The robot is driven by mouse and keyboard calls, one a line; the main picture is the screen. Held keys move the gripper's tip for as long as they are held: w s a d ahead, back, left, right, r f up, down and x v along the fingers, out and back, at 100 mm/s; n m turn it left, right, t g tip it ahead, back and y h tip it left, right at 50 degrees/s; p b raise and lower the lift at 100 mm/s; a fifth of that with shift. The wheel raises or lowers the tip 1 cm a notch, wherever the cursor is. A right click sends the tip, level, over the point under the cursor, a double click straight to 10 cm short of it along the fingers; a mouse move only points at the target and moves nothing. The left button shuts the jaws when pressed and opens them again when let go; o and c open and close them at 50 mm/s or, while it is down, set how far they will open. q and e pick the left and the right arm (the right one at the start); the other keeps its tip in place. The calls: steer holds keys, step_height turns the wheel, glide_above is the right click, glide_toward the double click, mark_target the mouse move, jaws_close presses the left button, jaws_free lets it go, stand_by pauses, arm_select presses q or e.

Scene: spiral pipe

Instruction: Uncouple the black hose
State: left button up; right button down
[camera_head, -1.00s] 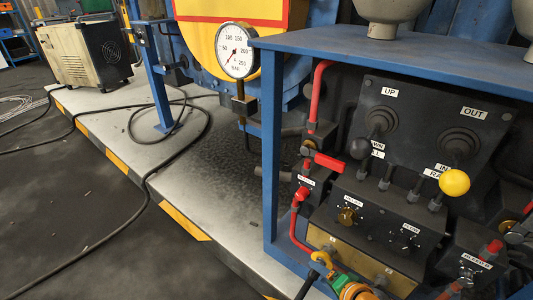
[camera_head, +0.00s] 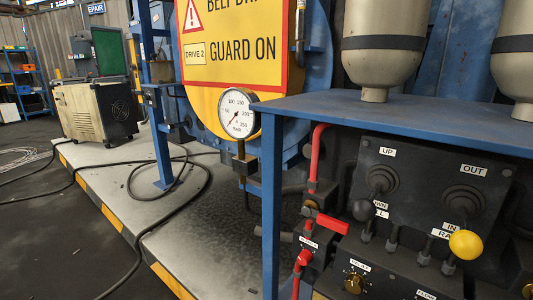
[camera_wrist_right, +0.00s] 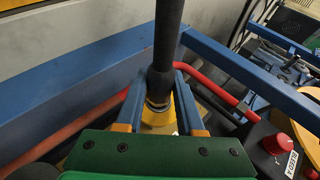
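The black hose (camera_wrist_right: 168,35) runs down the middle of the right wrist view to a thicker black sleeve and a metal collar (camera_wrist_right: 158,100) above a yellow part. My right gripper (camera_wrist_right: 163,84), with blue fingers on a green body, has one finger on each side of this hose end. The fingers look closed against it, and the hose is between them. The yellow part (camera_wrist_right: 155,127) below is mostly hidden by the green body. In the head view neither gripper shows, and the hose end is out of the picture.
A blue frame (camera_head: 272,200) surrounds the control panel (camera_head: 430,190) with its yellow-knobbed lever (camera_head: 466,244). A red hose (camera_wrist_right: 75,127) passes close to the gripper, and a red knob (camera_wrist_right: 276,144) is at right. A pressure gauge (camera_head: 238,115) stands left of the frame.

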steer(key=shift+s+a+p, duration=0.15)
steer(key=shift+p, duration=0.15)
steer(key=shift+s+a+p, duration=0.7)
steer(key=shift+s+p, duration=0.1)
steer(key=shift+s, duration=0.15)
steer(key=shift+s+a+p, duration=0.7)
steer(key=shift+s+a, duration=0.15)
steer(key=shift+s, duration=0.15)
